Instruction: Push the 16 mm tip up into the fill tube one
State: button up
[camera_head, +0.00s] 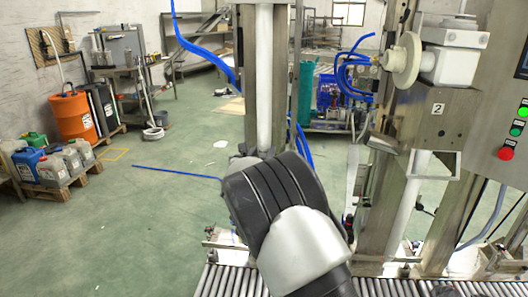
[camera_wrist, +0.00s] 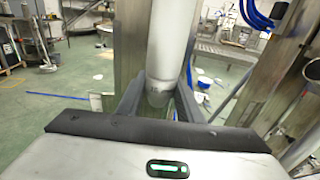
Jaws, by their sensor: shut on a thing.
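Fill tube one (camera_head: 264,80) is a white upright tube in front of a steel column, at the centre of the head view. It also fills the top middle of the wrist view (camera_wrist: 166,40). My gripper (camera_wrist: 158,103) has its two dark fingers on either side of a grey, translucent tip (camera_wrist: 157,90) with a small, unclear mark. The tip is in line with the lower end of the white tube. I cannot tell whether it is seated or just touching. In the head view my arm hides the gripper and the tip.
A second lance head with a "2" plate (camera_head: 438,108) and a white tube stands at the right, near a control panel (camera_head: 505,130). A roller conveyor (camera_head: 235,280) runs along the bottom. Blue hoses hang near the column. An orange drum (camera_head: 73,117) and jerrycans stand at the left.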

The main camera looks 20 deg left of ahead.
jog(key=shift+r, duration=0.45)
jog(key=o, duration=1.3)
jog(key=shift+f, duration=0.1)
